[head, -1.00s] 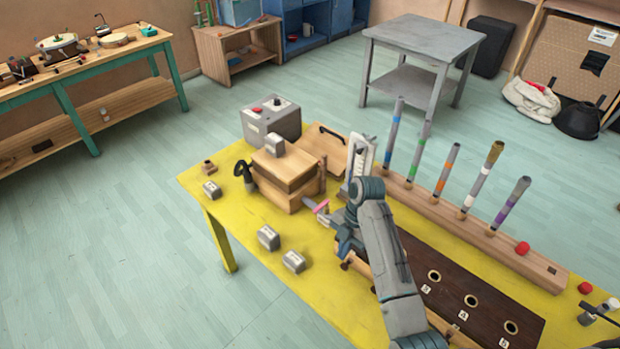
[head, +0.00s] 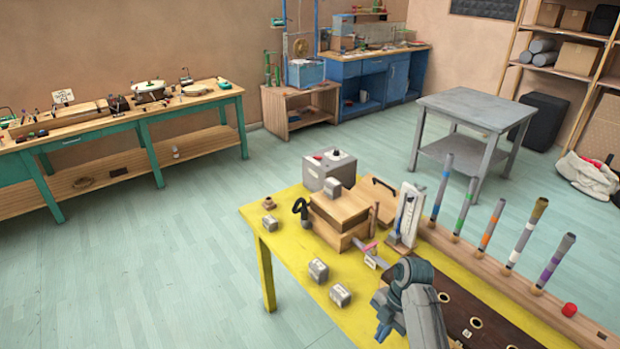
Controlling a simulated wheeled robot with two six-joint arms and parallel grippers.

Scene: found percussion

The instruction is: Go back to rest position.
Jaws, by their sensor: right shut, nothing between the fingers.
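My right arm comes in from the bottom right in the head view. Its gripper (head: 382,332) is shut and empty, pointing down over the front part of the yellow table (head: 290,262). It is partly hidden by its own wrist. My left gripper is not in view.
Near my right gripper are several small metal blocks (head: 318,270), stacked wooden boxes (head: 338,207), a white gauge stand (head: 407,215), a rack of coloured tubes (head: 488,253) and a dark board with holes (head: 470,320). A grey table (head: 475,107) stands behind. Open floor lies left.

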